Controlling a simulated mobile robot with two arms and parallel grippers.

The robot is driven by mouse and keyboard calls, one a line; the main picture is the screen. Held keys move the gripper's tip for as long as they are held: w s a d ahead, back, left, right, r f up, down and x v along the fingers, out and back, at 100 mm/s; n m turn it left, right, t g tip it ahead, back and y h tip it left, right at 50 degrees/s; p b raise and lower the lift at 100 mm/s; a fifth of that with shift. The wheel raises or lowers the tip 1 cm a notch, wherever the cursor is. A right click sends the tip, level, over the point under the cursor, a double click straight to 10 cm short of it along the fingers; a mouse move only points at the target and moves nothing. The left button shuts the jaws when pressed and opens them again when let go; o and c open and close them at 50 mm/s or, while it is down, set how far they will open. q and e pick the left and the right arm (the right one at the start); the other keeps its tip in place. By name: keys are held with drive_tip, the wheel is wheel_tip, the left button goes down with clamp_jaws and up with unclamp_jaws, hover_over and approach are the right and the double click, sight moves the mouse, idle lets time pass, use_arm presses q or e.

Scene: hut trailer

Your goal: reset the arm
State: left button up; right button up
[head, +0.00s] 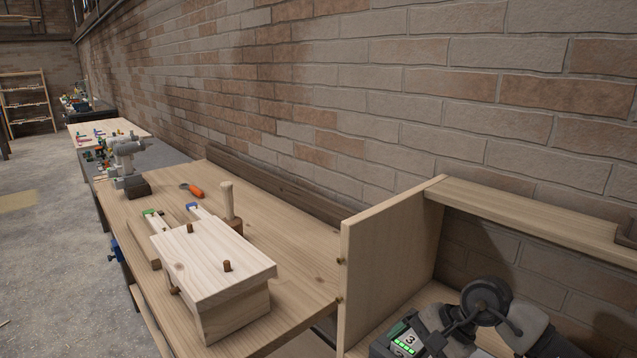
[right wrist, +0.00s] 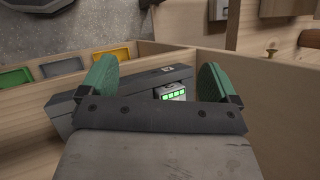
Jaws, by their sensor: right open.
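My right gripper (right wrist: 157,88) shows in the right wrist view with its two green-padded fingers spread apart. A dark grey device (right wrist: 140,82) with a small green-lit display (right wrist: 172,92) lies beyond and between the fingers. I see no clear grip on it, and the gripper's body hides part of it. My left gripper is not in view.
A wooden workbench (head: 300,285) holds a wooden block assembly (head: 213,262), a mallet (head: 229,204) and an orange-handled tool (head: 195,190). A wooden partition (head: 385,265) stands near the right arm.

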drive_tip(key=s+a+r+m+t+y, duration=0.4)
drive_tip(key=a+r+m+t+y, duration=0.3)
drive_tip(key=a+m+y, duration=0.5)
drive_tip(key=s+d+f+n+t+h, duration=0.1)
drive_tip(key=d+f+n+t+h, duration=0.4)
drive_tip(key=n, duration=0.7)
drive_tip(key=s+d+f+n+h, duration=0.1)
drive_tip(key=d+n+h, duration=0.3)
drive_tip(key=n+h, duration=0.6)
drive_tip(key=d+f+n+t+h, duration=0.3)
drive_tip(key=d+n+h, duration=0.1)
drive_tip(key=n, duration=0.9)
drive_tip(key=s+d+f+m+g, duration=0.1)
drive_tip(key=s+f+m+g, duration=0.45)
drive_tip(key=s, duration=0.45)
drive_tip(key=s+d+f+m+g, duration=0.1)
drive_tip(key=s+f+m+g, duration=0.3)
drive_tip(key=s+f+g, duration=0.45)
drive_tip(key=s+f, duration=0.3)
drive_tip(key=f, duration=2.3)
drive_tip(key=s+d+f, duration=0.2)
drive_tip(key=s+f, duration=1.2)
drive_tip(key=s, duration=0.1)
drive_tip(key=shift+s+d+f+g, duration=0.2)
drive_tip(key=shift+s+g, duration=0.1)
drive_tip(key=shift+g, duration=0.1)
